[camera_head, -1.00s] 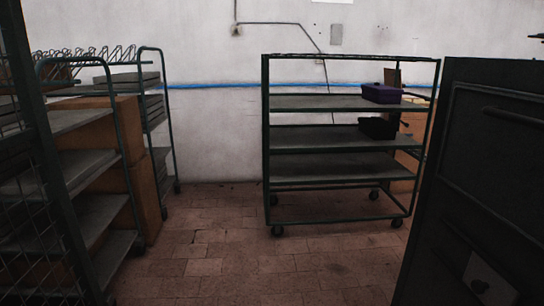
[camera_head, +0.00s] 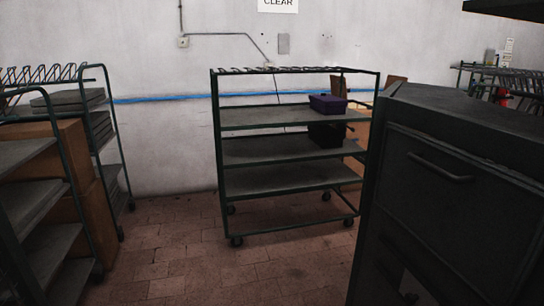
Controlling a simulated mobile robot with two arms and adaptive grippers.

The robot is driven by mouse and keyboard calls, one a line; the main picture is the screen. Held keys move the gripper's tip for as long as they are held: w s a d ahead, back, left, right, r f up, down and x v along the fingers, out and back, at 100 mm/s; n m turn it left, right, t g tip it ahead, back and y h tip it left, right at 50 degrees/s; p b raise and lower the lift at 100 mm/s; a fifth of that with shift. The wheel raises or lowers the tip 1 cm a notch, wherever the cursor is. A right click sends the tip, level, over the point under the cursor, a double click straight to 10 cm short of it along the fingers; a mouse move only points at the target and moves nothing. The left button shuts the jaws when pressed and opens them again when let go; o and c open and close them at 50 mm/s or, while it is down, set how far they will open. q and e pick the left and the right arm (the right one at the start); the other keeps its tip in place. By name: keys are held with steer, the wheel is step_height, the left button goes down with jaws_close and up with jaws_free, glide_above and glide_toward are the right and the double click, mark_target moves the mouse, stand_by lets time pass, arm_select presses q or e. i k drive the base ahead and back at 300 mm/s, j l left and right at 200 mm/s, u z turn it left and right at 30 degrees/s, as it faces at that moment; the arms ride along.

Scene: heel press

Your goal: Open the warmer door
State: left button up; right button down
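A dark metal cabinet (camera_head: 390,175) stands close on the right, and it looks like the warmer. Its front has a panel-like door (camera_head: 470,215) with a bar handle (camera_head: 440,167) near the top. The door looks shut. The cabinet's lower right part runs out of the picture. Neither of my grippers shows in the view.
A wheeled shelf rack (camera_head: 265,152) stands ahead, holding a purple box (camera_head: 327,104) and a black box (camera_head: 326,134). More racks (camera_head: 75,150) with cardboard boxes (camera_head: 50,150) line the left. The tiled floor (camera_head: 165,255) between them is clear.

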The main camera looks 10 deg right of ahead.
mark_target(483, 219)
steer(key=z, duration=1.3)
steer(key=j+z, duration=0.15)
steer(key=z, duration=0.3)
steer(key=i+j+z, duration=0.1)
steer(key=z, duration=0.3)
